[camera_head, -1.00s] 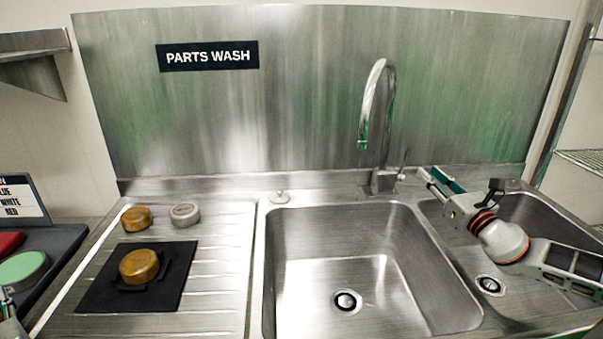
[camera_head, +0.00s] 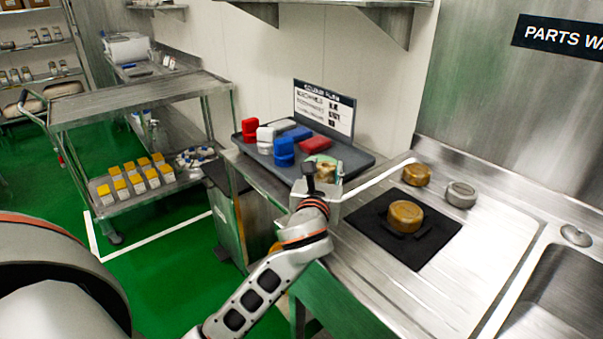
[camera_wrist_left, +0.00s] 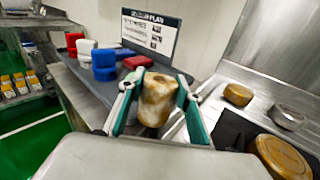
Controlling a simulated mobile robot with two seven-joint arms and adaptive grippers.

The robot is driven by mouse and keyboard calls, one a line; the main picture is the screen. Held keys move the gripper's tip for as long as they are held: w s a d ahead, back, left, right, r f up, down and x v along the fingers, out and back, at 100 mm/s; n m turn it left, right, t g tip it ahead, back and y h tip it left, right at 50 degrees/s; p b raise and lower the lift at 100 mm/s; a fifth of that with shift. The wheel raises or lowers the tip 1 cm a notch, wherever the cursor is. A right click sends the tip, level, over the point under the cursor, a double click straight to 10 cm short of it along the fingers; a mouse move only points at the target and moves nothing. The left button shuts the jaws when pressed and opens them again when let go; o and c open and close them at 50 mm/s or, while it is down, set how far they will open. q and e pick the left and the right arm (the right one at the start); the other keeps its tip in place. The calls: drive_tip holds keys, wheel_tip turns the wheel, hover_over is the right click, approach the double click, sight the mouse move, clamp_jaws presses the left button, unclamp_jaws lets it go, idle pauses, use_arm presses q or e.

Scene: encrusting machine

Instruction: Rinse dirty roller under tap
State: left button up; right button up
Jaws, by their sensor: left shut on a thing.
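My left gripper (camera_head: 327,172) is over the left end of the steel drainboard, beside the grey tray. In the left wrist view its two teal fingers (camera_wrist_left: 157,105) are shut on a mottled tan and brown cylinder, the dirty roller (camera_wrist_left: 157,99), held upright. In the head view the roller (camera_head: 326,172) shows only as a small tan patch between the fingers. The sink (camera_head: 565,292) is cut off at the right edge of the head view. The tap is out of view, and so is my right gripper.
A brown round part (camera_head: 405,216) sits on a black mat (camera_head: 375,238); another brown part (camera_head: 417,175) and a grey one (camera_head: 461,194) stand behind. The grey tray (camera_head: 358,160) holds red, white and blue pieces. A steel cart (camera_head: 150,98) stands left; green floor lies between.

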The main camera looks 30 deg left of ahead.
use_arm(q)
drive_tip(key=w+d+r+m+h, duration=0.2)
drive_tip(key=d+r+m+h, duration=0.15)
drive_tip(key=d, duration=0.85)
drive_tip(key=w+d+r+m+h, duration=0.15)
drive_tip(key=d+r+h, duration=0.35)
drive_tip(key=d, duration=0.7)
drive_tip(key=w+d+r+m+h, duration=0.1)
drive_tip(key=d+r+m+h, duration=0.35)
drive_tip(key=d, duration=0.65)
drive_tip(key=s+d+f+m+g+h, duration=0.1)
drive_tip(key=s+d+m+g+h, duration=0.1)
drive_tip(key=d, duration=0.9)
drive_tip(key=s+d+m+g+h, duration=0.2)
drive_tip(key=s+d+g+h, duration=0.1)
drive_tip(key=d, duration=0.8)
drive_tip(key=s+d+f+m+g+h, duration=0.1)
drive_tip(key=s+d+m+g+h, duration=0.2)
drive_tip(key=d, duration=0.8)
drive_tip(key=shift+s+d+f+h, duration=0.3)
drive_tip(key=shift+s+d, duration=0.05)
drive_tip(key=shift+d, duration=0.05)
